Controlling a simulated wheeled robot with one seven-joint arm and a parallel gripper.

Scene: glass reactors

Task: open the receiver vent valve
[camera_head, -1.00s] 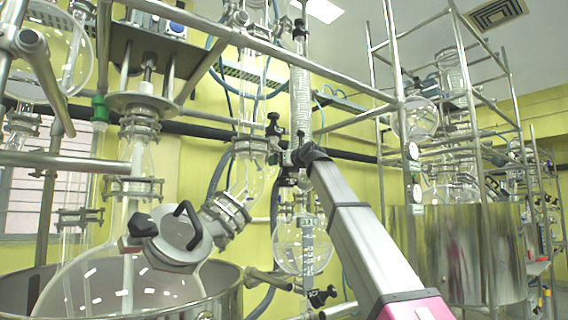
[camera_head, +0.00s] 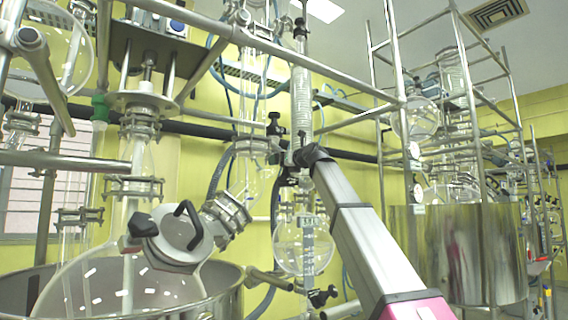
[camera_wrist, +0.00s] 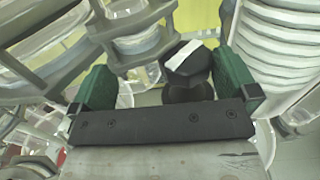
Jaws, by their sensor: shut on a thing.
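A black valve knob (camera_wrist: 186,62) with a white mark on its top shows in the wrist view. It sits between the green finger pads of my gripper (camera_wrist: 163,72), nearer the right pad. My gripper is shut on this knob, though the pads look wide apart in the picture. In the head view my gripper (camera_head: 298,156) is at the glass column, above the round receiver flask (camera_head: 302,244). The end of my arm hides most of the fingers and the knob there.
A ribbed glass condenser (camera_head: 301,98) rises just above my gripper. A steel frame rail (camera_head: 290,60) crosses above, and a black-handled lid (camera_head: 176,238) on the big reactor is at left. A steel vessel (camera_head: 455,255) stands at right. Glass lies close around the gripper.

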